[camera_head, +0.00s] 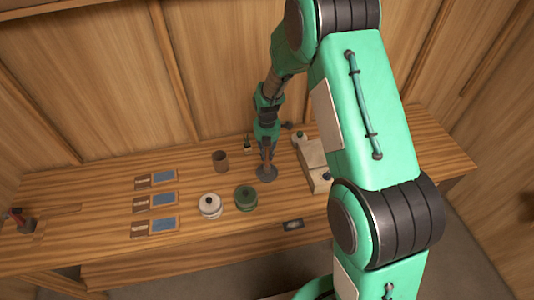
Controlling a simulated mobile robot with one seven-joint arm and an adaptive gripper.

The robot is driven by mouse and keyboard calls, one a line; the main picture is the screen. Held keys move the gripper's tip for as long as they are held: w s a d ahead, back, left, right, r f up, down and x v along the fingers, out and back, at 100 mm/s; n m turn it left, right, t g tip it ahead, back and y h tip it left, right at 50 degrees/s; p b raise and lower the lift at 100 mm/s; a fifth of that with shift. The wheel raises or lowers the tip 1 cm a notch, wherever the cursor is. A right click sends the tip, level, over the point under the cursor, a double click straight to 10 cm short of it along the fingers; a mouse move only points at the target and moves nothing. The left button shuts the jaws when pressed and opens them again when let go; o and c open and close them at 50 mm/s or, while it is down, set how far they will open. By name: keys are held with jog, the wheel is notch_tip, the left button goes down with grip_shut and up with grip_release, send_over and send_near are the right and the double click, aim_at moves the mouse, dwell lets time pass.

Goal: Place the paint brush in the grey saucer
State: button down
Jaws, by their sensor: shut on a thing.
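The grey saucer (267,177) is a small dark disc on the wooden bench, right of the green lidded pot. My gripper (266,161) points down right over the saucer, with its fingertips close to it. It is shut on a thin thing, which I take to be the paint brush, though it is too small and too covered by the fingers to make out clearly. I cannot tell whether the held thing touches the saucer.
A green lidded pot (245,198), a white lidded pot (210,206) and a brown cup (221,161) stand left of the saucer. A beige box (318,182) is to its right, partly behind my arm. Blue-and-brown cards (163,199) lie further left.

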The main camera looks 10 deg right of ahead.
jog(key=shift+f, duration=0.4)
jog(key=c, duration=1.7)
grip_release()
jog(key=shift+o, duration=0.2)
notch_tip(320, 180, up, 12)
jog(key=shift+r, duration=0.15)
